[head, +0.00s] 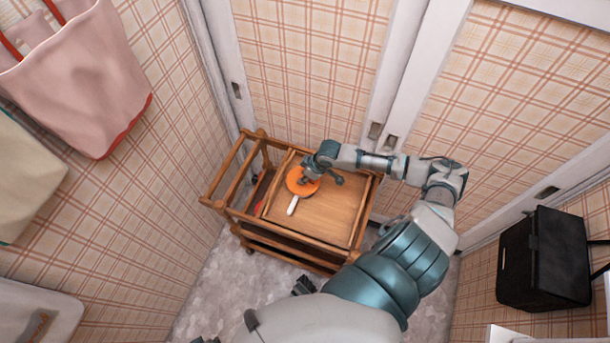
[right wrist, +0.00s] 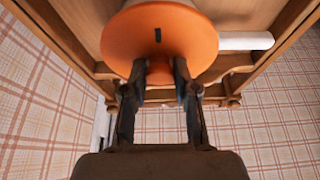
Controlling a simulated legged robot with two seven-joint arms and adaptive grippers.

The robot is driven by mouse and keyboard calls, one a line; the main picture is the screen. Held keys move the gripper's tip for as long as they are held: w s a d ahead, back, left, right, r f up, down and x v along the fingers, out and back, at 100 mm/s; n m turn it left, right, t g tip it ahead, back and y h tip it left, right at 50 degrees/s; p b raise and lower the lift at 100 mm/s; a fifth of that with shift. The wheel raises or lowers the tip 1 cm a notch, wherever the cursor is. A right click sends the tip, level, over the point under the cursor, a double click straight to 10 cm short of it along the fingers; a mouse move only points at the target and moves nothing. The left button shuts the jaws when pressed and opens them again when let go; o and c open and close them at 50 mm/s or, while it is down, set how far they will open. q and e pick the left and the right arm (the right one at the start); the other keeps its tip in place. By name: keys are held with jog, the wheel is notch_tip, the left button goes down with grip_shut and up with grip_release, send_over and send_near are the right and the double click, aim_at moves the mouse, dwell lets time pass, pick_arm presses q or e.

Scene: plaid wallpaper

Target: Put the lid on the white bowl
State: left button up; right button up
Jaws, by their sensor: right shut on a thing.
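The orange round lid (head: 303,186) is over the wooden cart top, near its left side. My right gripper (head: 311,173) is shut on the small orange knob (right wrist: 160,72) at the lid's near edge, with one finger on each side. A white rod-like piece (head: 292,206) sticks out past the lid's edge; I cannot tell what it belongs to. No white bowl can be made out; the lid may hide it.
The wooden cart (head: 335,212) has raised rails and a lower shelf. Its top is bare right of the lid. Plaid walls and a pale door frame stand close behind. Pink bag (head: 85,75) hangs at left; a black bag (head: 545,260) is at right.

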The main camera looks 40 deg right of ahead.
jog(key=o, duration=1.1)
jog(key=shift+r, duration=0.1)
jog(key=shift+v, duration=5.8)
